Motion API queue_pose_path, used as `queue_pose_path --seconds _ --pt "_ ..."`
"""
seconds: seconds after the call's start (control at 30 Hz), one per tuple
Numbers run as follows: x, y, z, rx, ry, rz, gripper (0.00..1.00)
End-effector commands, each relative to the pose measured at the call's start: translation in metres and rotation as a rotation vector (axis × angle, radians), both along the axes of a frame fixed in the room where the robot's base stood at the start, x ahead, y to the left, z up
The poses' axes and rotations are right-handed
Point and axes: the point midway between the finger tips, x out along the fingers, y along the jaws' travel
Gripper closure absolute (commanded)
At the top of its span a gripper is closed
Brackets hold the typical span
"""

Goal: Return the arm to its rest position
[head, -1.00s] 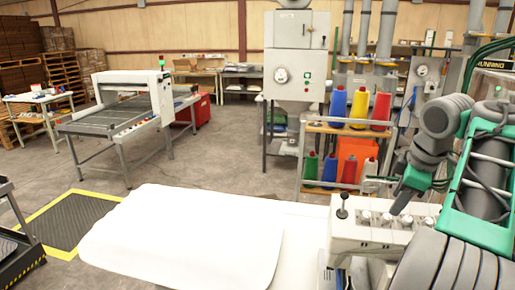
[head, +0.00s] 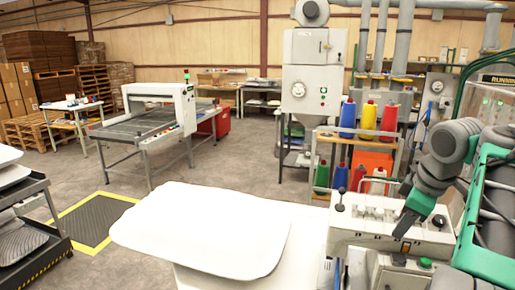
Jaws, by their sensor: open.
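My arm (head: 447,160), with dark grey joints, is bent at the right side of the head view. My gripper (head: 403,232) is the dark end of it, pointing down and slightly left in front of the white control box. It is open, and I see nothing held in it. The fingers are small and dark, so their gap is hard to make out. A plump white pillow (head: 205,228) lies flat on the white table at the lower middle, well to the left of my gripper and apart from it.
The white control box (head: 345,232) with knobs and a lever stands behind my gripper. A rack of coloured thread cones (head: 367,118) stands beyond. A black cart (head: 40,222) with white pillows is at far left. A conveyor machine (head: 160,112) stands at back left.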

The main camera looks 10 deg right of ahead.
Motion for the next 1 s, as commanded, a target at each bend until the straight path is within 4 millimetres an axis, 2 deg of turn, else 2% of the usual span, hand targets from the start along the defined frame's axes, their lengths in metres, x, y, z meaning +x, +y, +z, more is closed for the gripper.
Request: queue_pose_path --seconds 0.17,0.27,0.37,0.4,0.47,0.5,0.6,0.63,0.7,0.8,1.0 --pt "0.018 0.048 -0.006 0.058 -0.026 -0.055 0.57" --pt "0.028 0.084 -0.014 0.104 -0.038 -0.106 0.57" --pt "0.033 0.128 -0.026 0.158 -0.049 -0.171 0.57" --pt "0.033 0.149 -0.033 0.18 -0.052 -0.201 0.57" --pt "0.029 0.183 -0.046 0.217 -0.056 -0.257 0.57" --pt "0.022 0.208 -0.059 0.243 -0.056 -0.301 0.57" --pt "-0.008 0.264 -0.101 0.292 -0.053 -0.431 0.57" --pt "-0.018 0.274 -0.113 0.299 -0.054 -0.469 0.57" --pt "-0.04 0.289 -0.14 0.307 -0.056 -0.541 0.57" --pt "-0.06 0.295 -0.163 0.307 -0.064 -0.604 0.57" --pt "-0.066 0.293 -0.171 0.304 -0.065 -0.632 0.57"
